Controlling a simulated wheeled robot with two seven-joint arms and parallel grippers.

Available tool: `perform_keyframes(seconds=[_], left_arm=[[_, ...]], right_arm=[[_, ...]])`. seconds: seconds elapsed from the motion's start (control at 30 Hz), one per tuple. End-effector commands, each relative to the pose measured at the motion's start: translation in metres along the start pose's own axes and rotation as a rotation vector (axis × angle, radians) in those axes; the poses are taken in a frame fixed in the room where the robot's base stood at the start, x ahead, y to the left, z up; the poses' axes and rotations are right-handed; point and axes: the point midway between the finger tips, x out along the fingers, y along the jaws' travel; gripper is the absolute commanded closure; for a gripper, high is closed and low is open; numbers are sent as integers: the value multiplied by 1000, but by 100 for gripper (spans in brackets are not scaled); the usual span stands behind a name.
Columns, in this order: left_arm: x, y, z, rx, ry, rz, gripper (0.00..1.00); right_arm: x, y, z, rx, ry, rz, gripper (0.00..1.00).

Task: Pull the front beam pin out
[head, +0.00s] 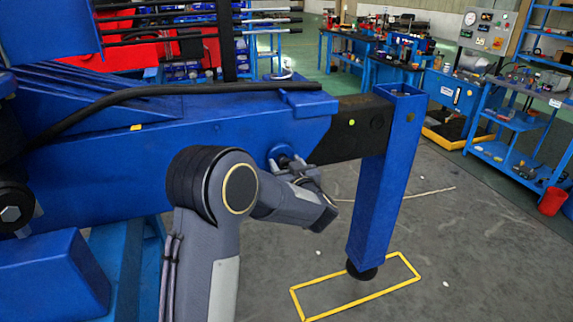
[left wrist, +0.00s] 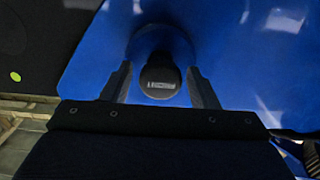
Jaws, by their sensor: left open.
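The front beam pin (left wrist: 160,80) shows in the left wrist view as a dark round knob end with small light lettering, set in a blue collar on the blue beam (head: 220,120). My left gripper (head: 290,162) is at the beam's side by the round blue boss (head: 281,150) in the head view. In the left wrist view my left gripper (left wrist: 160,88) is open, with one finger on each side of the pin head. I cannot tell whether the fingers touch it. In the head view my gripper hides the pin. My right gripper is not in view.
A black inner beam (head: 355,128) runs from the blue beam to a blue upright leg (head: 383,185), whose foot stands inside a yellow floor outline (head: 365,300). A black hose (head: 150,92) lies along the beam top. Workbenches (head: 400,70) stand behind. Grey floor on the right is mostly clear.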

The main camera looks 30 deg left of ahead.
Motion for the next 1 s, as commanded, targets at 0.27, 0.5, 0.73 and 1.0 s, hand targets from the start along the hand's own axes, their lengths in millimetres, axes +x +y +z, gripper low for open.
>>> perform_keyframes(seconds=[0.27, 0.5, 0.73, 1.0], left_arm=[[0, 0, 0, 0, 0, 0, 78], [-1, 0, 0, -1, 0, 0, 100], [-32, 2, 0, -1, -3, 4, 100], [-51, 0, 0, 0, -1, 1, 100]], right_arm=[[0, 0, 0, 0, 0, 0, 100], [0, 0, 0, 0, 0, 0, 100], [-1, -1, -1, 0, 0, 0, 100], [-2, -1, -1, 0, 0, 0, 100]])
